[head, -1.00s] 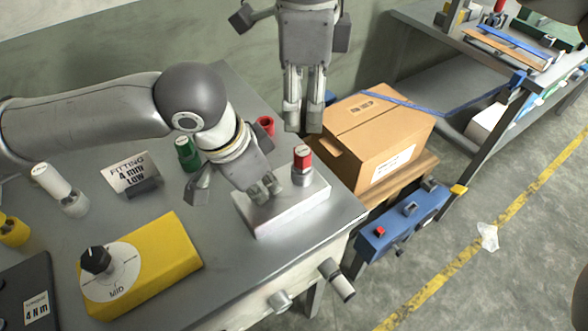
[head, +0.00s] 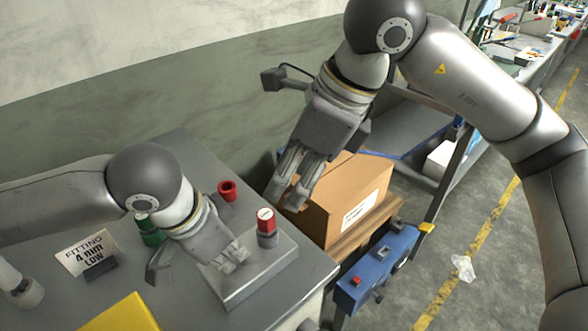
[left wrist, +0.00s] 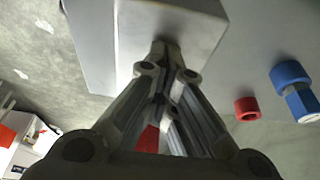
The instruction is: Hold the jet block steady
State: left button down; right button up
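The jet block (head: 262,277) is a pale grey slab on the metal table near its front right corner. A red-capped metal fitting (head: 266,226) stands upright on its back part. My left gripper (head: 231,262) is low over the block's left part, its fingertips at the top face; contact is hard to tell. In the left wrist view the fingers converge at their tips in front of the pale block (left wrist: 185,25), with no thing clearly between them. My right gripper (head: 284,204) is open and empty, behind the block, in front of the cardboard box.
A red ring (head: 228,190) and a green fitting (head: 150,230) stand behind my left gripper. A "FITTING 4 mm LOW" sign (head: 88,252) and a yellow box (head: 120,315) are at left. The cardboard box (head: 350,200) and a blue control box (head: 375,270) are beyond the table's right edge.

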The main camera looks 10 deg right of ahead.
aim_at(267, 214)
pick_arm(q)
jog(key=shift+s+f, duration=0.2)
jog(key=shift+f, duration=0.15)
pick_arm(e)
jog(key=x, duration=1.1)
jog(key=shift+a+f, duration=0.15)
jog(key=shift+f, duration=0.15)
jog(key=c, duration=1.1)
jog(key=shift+r, duration=0.1)
jog(key=shift+r, duration=0.45)
jog(key=shift+r, duration=2.25)
jog(key=shift+r, duration=1.5)
